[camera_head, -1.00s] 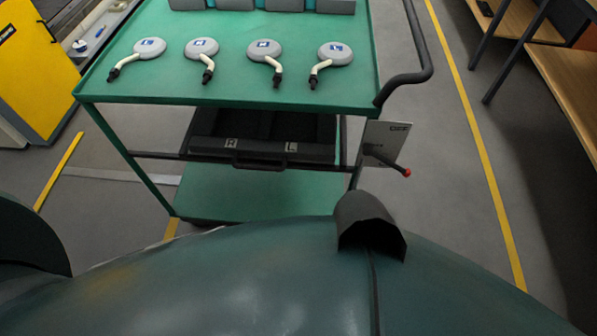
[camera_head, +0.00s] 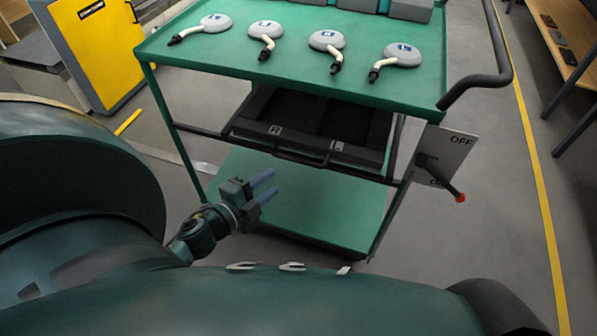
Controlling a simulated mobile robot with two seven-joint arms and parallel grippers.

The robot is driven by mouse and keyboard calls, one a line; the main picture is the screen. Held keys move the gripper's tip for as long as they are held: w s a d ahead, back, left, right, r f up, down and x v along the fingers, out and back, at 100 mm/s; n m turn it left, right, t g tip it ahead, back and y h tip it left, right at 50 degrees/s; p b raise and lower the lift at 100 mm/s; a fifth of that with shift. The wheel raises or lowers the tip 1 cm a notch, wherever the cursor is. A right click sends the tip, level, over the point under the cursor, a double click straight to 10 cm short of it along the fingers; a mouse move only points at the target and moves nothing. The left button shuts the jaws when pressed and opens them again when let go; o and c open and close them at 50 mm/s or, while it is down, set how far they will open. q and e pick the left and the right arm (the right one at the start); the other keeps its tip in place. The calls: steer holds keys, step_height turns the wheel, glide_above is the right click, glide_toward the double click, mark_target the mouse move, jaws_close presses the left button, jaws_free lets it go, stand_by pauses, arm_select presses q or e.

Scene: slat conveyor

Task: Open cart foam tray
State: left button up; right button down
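The green cart (camera_head: 300,62) stands in front of me. Under its top, a black foam tray (camera_head: 315,148) with a front handle (camera_head: 300,158) sits at the middle level. Its front edge bears the letters R and L, and dark foam shows inside; the rear is hidden under the cart top. My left gripper (camera_head: 265,188) is in front of and below the tray handle, apart from it. Its two blue-grey fingers are spread, with nothing between them. My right gripper is not in view.
Several white round-headed pieces (camera_head: 265,30) lie on the cart top, with grey blocks (camera_head: 408,9) behind. A lever with a red knob (camera_head: 460,198) and an OFF plate (camera_head: 447,150) is at the cart's right. A black push handle (camera_head: 490,80) juts out there. A yellow cabinet (camera_head: 100,45) stands left.

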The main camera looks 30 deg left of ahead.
mark_target(297, 159)
arm_select(q)
steer(key=w+f+m, duration=0.1)
steer(key=w, duration=0.3)
steer(key=w+f+m, duration=0.1)
steer(key=w, duration=0.3)
steer(key=w+f+m+h, duration=0.1)
steer(key=w+f, duration=0.1)
steer(key=w, duration=0.2)
steer(key=shift+w+b, duration=0.3)
steer(key=shift+w, duration=0.1)
steer(key=shift+c, duration=0.3)
jaws_close()
